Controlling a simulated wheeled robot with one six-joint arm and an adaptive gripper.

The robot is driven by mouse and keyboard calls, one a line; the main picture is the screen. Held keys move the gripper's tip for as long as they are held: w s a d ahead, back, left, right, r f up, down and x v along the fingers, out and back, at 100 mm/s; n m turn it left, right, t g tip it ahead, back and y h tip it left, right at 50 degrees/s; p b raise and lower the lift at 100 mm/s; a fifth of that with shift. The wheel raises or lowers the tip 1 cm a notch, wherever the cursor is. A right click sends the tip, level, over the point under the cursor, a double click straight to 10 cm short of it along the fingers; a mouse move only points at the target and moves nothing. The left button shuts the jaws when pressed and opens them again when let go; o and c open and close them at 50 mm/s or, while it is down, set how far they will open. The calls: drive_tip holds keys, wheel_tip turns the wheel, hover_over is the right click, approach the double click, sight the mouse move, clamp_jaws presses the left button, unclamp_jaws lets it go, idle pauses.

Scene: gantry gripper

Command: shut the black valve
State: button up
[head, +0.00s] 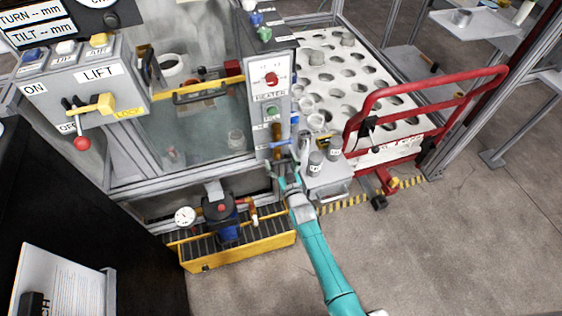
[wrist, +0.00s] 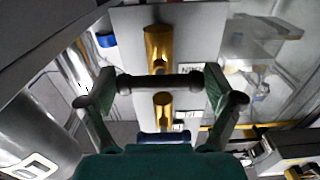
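The black valve's handle (wrist: 160,82) is a dark bar with thicker ends in the wrist view. It lies crosswise over a brass pipe (wrist: 158,45) that runs up and down in the picture. My gripper (wrist: 161,88) is open wide, with one finger at each end of the bar. I cannot tell whether the fingers touch it. In the head view my gripper (head: 282,166) is at the lower end of the grey heater panel, and the black handle is not clear there.
The heater panel (head: 271,95) has red and green buttons. A yellow-edged tray (head: 240,254) with a gauge (head: 185,216) lies low at the left. A red-railed cart (head: 435,84) stands at the right. A blue part (wrist: 107,40) shows near the pipe. Floor at the lower right is clear.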

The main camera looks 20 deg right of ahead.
drive_tip(key=shift+o, duration=0.4)
drive_tip(key=shift+s, duration=0.1)
drive_tip(key=s, duration=1.1)
drive_tip(key=shift+s, duration=0.4)
drive_tip(key=s+r+g, duration=0.1)
drive_tip(key=s+r, duration=0.1)
drive_tip(key=s, duration=1.1)
drive_tip(key=s+r+g, duration=0.1)
drive_tip(key=s+r, duration=0.1)
drive_tip(key=s, duration=1.1)
drive_tip(key=s+r+g, duration=0.1)
drive_tip(key=s+r, duration=1.4)
drive_tip(key=shift+s+d+r, duration=0.15)
drive_tip(key=shift+s+r, duration=0.15)
drive_tip(key=shift+s, duration=0.05)
